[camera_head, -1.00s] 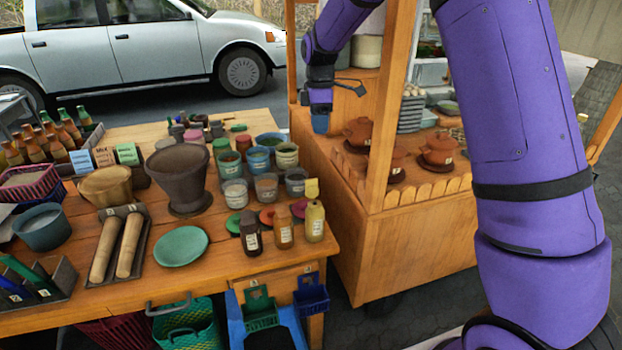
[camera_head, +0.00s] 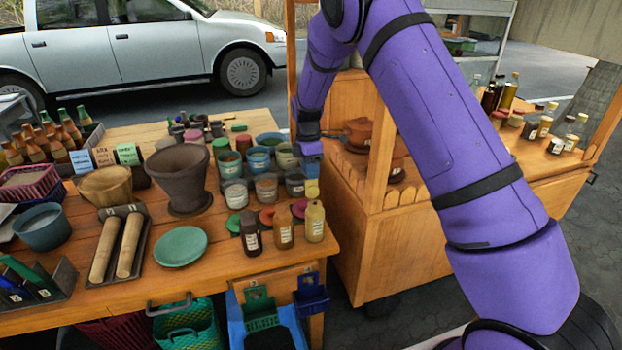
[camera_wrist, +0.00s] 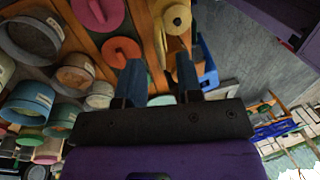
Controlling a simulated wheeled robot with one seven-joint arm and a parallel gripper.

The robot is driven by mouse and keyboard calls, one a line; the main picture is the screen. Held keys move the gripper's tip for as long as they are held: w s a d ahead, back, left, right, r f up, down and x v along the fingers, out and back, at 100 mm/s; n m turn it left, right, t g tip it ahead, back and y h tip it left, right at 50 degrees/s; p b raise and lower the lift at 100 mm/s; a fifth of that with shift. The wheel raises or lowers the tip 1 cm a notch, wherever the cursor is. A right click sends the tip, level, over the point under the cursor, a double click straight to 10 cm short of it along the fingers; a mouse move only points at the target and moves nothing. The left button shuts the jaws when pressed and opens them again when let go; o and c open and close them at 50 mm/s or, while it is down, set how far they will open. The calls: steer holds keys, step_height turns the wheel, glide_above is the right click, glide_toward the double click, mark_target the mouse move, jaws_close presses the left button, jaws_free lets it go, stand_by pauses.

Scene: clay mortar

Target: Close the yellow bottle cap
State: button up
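The yellow bottle (camera_head: 315,224) stands upright at the front right corner of the wooden table. Its yellow cap (camera_head: 312,189) stands up above the bottle's top, open. My gripper (camera_head: 311,168) hangs just above and behind the cap, its blue fingers pointing down; the head view does not show clearly whether they touch the cap. In the wrist view, the two blue fingers of my gripper (camera_wrist: 162,78) are apart with nothing seen between them. The yellow bottle's round top (camera_wrist: 178,18) shows beyond the fingertips, apart from them.
A pink lid (camera_head: 299,208), a red lid and several jars crowd behind. The wooden cart (camera_head: 400,250) stands close on the right. Blue bins hang below the table edge.

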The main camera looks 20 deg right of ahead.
mark_target(312, 188)
steer(key=shift+s+f, duration=0.15)
steer(key=shift+f, duration=0.55)
steer(key=shift+s+f, duration=0.1)
steer(key=shift+f, duration=0.6)
jaws_close()
